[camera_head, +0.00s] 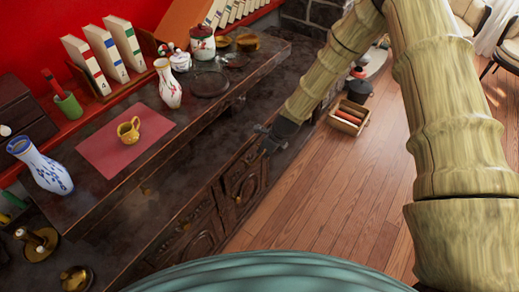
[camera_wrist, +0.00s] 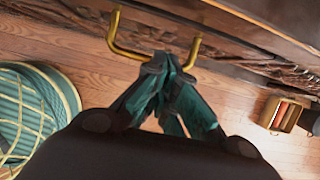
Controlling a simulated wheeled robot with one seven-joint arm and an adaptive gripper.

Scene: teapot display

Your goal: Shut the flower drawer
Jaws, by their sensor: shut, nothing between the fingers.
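The dark wooden cabinet has carved fronts (camera_head: 243,178) facing the floor side, in the head view. Which one is the flower drawer, and how far it stands out, I cannot tell. My gripper (camera_head: 264,138) is beside the cabinet's front, toward its far end. In the wrist view my gripper (camera_wrist: 168,62) is shut and empty, its fingertips overlapping the middle of a brass handle (camera_wrist: 117,35). They hide part of the handle; whether they touch it is unclear. The handle is attached to a dark wooden front (camera_wrist: 225,30), with carving beside it.
On the cabinet top are a white vase (camera_head: 167,85), a yellow cup (camera_head: 129,131) on a red mat (camera_head: 95,160) and a blue-patterned vase (camera_head: 40,165). A wooden crate (camera_head: 349,118) stands on the floor beyond my gripper.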

